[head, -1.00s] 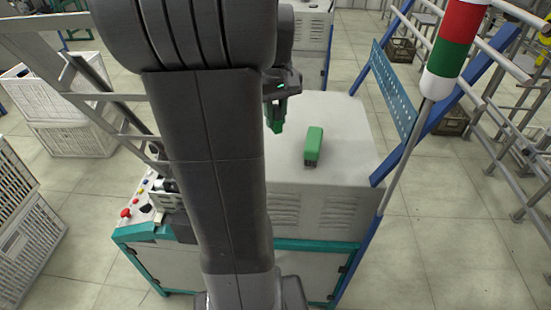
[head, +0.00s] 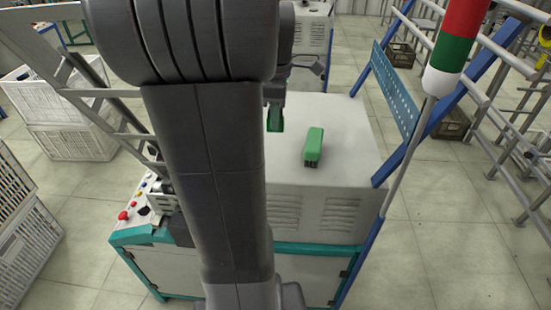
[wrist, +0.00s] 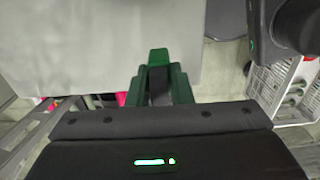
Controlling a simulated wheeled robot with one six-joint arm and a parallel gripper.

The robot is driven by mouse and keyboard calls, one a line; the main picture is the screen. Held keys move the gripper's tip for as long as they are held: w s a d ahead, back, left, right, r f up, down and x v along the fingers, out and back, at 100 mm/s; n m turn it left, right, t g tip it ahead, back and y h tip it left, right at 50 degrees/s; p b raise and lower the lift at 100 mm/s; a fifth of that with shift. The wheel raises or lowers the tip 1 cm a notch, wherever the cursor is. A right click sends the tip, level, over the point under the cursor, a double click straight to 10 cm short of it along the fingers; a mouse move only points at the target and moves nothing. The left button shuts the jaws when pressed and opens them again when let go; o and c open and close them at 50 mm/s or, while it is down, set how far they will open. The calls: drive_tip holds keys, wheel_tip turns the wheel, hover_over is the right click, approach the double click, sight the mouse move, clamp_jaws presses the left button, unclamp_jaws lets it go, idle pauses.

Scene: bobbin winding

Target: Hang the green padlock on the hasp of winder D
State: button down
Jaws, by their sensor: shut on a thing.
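My gripper (wrist: 158,88) has dark green fingers that close on a small green thing (wrist: 158,56), which looks like the green padlock; its shackle cannot be made out. In the head view my gripper (head: 275,118) hangs above the pale cabinet top, partly hidden by my arm. A pale machine (head: 345,110) with teal framing stands below; I cannot read any letter that marks it as winder D. I cannot clearly pick out a hasp; a small grey metal bracket (head: 162,198) sits beside its control panel.
A green block (head: 314,143) lies on the cabinet top, right of my gripper. A blue post (head: 364,250) and perforated blue plate (head: 395,90) bound the right side. A red button (head: 123,215) is on the panel. White crates (head: 70,135) stand at left.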

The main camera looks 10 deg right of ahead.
wheel_tip(320, 180, down, 10)
drive_tip(key=shift+r, duration=0.2)
drive_tip(key=shift+f, duration=0.1)
drive_tip(key=c, duration=1.3)
unclamp_jaws()
wheel_tip(320, 180, up, 12)
drive_tip(key=shift+r, duration=0.1)
drive_tip(key=shift+f, duration=4.2)
